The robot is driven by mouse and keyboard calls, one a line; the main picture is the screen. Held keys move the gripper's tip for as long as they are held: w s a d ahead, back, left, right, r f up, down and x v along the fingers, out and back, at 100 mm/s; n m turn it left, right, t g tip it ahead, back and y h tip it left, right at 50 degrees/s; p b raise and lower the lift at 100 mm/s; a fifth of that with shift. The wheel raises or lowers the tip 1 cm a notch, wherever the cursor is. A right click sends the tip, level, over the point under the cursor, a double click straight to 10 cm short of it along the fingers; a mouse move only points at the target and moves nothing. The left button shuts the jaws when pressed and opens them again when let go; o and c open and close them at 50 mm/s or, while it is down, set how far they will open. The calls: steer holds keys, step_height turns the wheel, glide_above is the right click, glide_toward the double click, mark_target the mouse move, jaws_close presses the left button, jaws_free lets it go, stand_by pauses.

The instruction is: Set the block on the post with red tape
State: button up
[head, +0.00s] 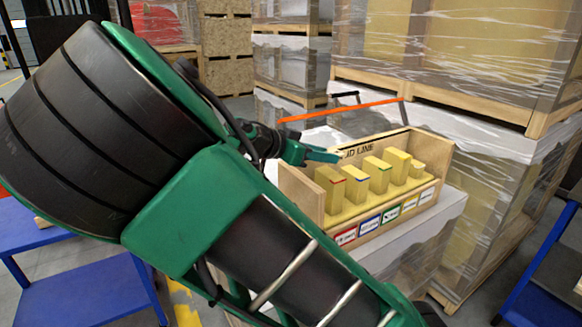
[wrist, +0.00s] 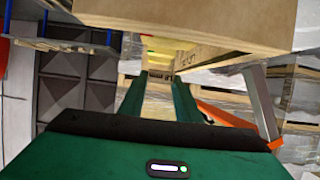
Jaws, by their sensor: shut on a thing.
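The post with red tape (head: 330,194) stands at the left end of a row of yellow posts in an open wooden crate, with the red band near its top. My gripper (head: 322,155) is above the crate's left end, higher than the red-taped post and apart from it. In the wrist view its two green fingers (wrist: 158,98) are shut on a pale block (wrist: 156,106), seen end on between them. In the head view I cannot make out the block clearly at the fingertips. In the wrist view several yellow posts show beyond, blurred and partly hidden.
The crate's left end wall (head: 299,196) rises beside the red post; it fills the top of the wrist view (wrist: 190,22). Posts with blue (head: 355,190) and green tape (head: 377,180) stand to the right. An orange bar (head: 340,110) runs behind the crate. Wrapped pallets (head: 460,55) crowd the back.

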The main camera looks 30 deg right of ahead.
steer(key=shift+w+d+f, duration=0.3)
steer(key=shift+w, duration=0.05)
steer(key=shift+f, duration=2)
steer(key=shift+a+f, duration=0.1)
steer(key=shift+f, duration=0.2)
